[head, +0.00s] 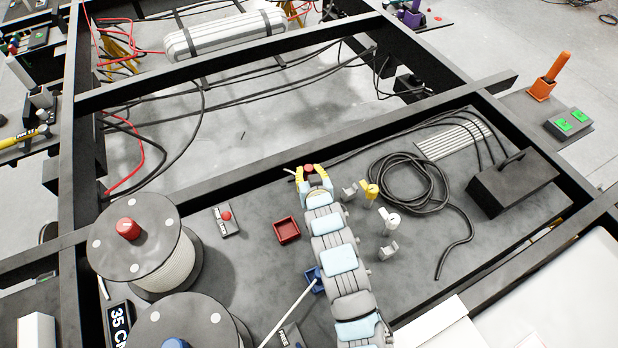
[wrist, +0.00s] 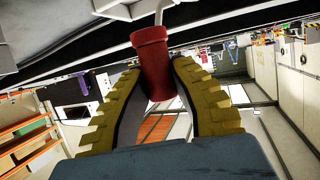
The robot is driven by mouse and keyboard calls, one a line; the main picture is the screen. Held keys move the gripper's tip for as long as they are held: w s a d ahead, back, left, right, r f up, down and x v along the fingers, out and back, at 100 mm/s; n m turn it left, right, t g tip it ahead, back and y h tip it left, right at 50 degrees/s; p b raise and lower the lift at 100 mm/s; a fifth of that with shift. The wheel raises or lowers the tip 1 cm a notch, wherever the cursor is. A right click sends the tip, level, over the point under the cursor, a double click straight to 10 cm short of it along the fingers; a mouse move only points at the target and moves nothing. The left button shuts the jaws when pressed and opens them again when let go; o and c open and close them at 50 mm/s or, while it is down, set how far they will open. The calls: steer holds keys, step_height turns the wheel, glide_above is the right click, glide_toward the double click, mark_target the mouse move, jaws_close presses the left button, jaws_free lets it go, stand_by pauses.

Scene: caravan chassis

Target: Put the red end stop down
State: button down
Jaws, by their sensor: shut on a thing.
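My gripper (head: 313,178) reaches over the grey panel inside the dark frame, close to a frame beam. Its yellow fingers are closed around the red end stop (head: 309,168). In the wrist view the end stop is a red cylinder (wrist: 153,60) with a wider rim, held between the two ridged fingers (wrist: 158,98). A thin pale line shows at its far end in the wrist view. A small open dark red box (head: 278,233) sits on the panel, left of my arm and below the gripper in the picture. I cannot tell the end stop's height above the panel.
A blue box (head: 313,273) with a white rod or cable stands beside my arm. Two spools (head: 145,238) are at lower left; a red-button block (head: 227,222) lies near. Small connectors (head: 370,191), a coiled black cable (head: 405,180) and a black case (head: 512,183) lie right.

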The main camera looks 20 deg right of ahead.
steer(key=shift+w+d+f, duration=0.1)
steer(key=shift+w+f, duration=0.1)
steer(key=shift+f, duration=0.2)
steer(key=shift+f+b, duration=0.3)
steer(key=shift+f, duration=1.05)
steer(key=shift+f, duration=0.15)
steer(key=c, duration=1)
jaws_free()
steer(key=shift+c, duration=0.2)
steer(key=shift+r, duration=0.2)
steer(key=shift+s+r, duration=0.1)
steer(key=shift+s, duration=0.15)
steer(key=p+v, duration=0.2)
steer(key=v, duration=0.9)
steer(key=shift+s, duration=0.25)
